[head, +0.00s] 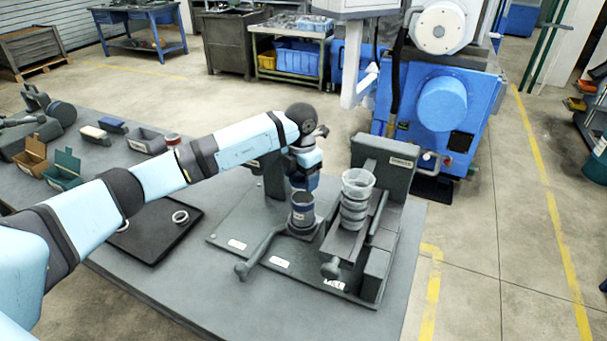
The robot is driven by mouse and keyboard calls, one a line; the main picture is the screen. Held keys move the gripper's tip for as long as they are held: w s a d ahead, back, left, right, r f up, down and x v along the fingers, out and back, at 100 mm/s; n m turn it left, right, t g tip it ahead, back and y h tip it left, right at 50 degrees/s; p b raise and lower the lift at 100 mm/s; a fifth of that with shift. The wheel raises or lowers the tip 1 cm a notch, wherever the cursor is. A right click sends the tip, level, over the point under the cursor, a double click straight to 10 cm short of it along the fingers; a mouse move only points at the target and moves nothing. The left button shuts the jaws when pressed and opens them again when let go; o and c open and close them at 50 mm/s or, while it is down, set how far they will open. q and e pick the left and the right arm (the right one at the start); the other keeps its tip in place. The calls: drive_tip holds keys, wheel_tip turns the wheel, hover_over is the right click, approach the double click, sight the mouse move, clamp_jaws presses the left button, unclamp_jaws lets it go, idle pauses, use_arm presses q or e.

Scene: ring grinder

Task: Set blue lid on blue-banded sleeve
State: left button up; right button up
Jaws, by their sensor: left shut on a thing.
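My left arm reaches in from the left, and its gripper (304,172) points down over the grinder fixture. It is shut on the dark blue lid (303,183), which is partly hidden by the fingers. The sleeve (302,212), grey with a blue band near its top, stands upright on the fixture just below the lid. The lid is over the sleeve's mouth; whether they touch, I cannot tell. My right gripper is not in view.
A stack of clear and grey rings (356,200) stands right of the sleeve on the fixture. Handles (255,260) stick out toward the front. A black tray (160,240) with a ring (180,216) lies left. Open boxes (62,170) stand farther left. The table's front is clear.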

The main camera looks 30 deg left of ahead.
use_arm(q)
drive_tip(key=shift+f, duration=0.45)
drive_tip(key=shift+f+b, duration=1.3)
drive_tip(key=shift+f, duration=0.75)
drive_tip(key=shift+w, duration=0.1)
drive_tip(key=shift+f, duration=0.15)
drive_tip(key=o, duration=1)
